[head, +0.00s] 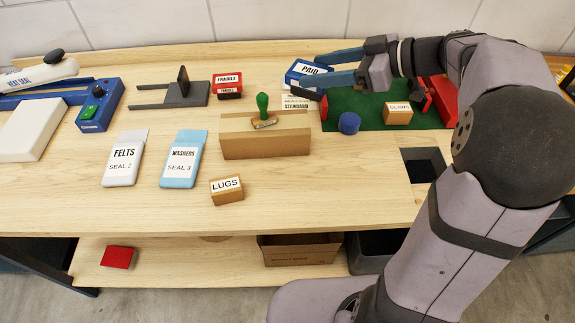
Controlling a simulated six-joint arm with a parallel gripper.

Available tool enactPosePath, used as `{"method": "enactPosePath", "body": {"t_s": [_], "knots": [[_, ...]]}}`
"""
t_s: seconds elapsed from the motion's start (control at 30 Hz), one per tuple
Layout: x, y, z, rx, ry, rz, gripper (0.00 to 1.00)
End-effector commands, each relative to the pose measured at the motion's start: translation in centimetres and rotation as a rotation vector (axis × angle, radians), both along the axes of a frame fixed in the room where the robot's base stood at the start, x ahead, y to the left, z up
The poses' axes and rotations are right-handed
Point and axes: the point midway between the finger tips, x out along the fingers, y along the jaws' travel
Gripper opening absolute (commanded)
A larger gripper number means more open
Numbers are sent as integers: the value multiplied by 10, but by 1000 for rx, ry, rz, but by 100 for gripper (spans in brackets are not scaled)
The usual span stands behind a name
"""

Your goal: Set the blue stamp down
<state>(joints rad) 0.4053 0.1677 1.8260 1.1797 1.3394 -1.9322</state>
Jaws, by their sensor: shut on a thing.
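The blue stamp (305,70), a blue block with a white PAID label, is near the back of the bench in the head view. My gripper (322,70) reaches in from the right and is shut on the blue stamp, with its blue fingers on either side. The stamp is close above or beside a white card marked STANDARD (296,104). I cannot tell whether the stamp touches the bench. Its right side is partly hidden by the fingers.
A red FRAGILE stamp (227,82) stands to the left. A cardboard box (265,145) with a green-handled stamp (263,104) on it is in front. A green mat (363,125) to the right bears a blue cylinder (349,123) and a CLAWS box (398,115). Open wood lies around the LUGS box (227,191).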

Motion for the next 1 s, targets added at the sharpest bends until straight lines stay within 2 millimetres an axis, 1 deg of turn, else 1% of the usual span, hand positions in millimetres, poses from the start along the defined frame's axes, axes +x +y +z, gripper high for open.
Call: {"method": "enactPosePath", "body": {"t_s": [0.03,0.2,0.3,0.43,0.6,0.77,0.87,1.0], "knots": [[-16,6,-11,3,4,27,25],[-70,27,-52,5,7,151,25],[-98,37,-68,3,4,228,25],[-128,47,-77,3,2,339,25],[-139,50,-69,1,0,457,25],[-139,51,-69,2,1,478,25],[-139,50,-73,4,4,479,25],[-139,51,-90,5,8,477,25]]}}
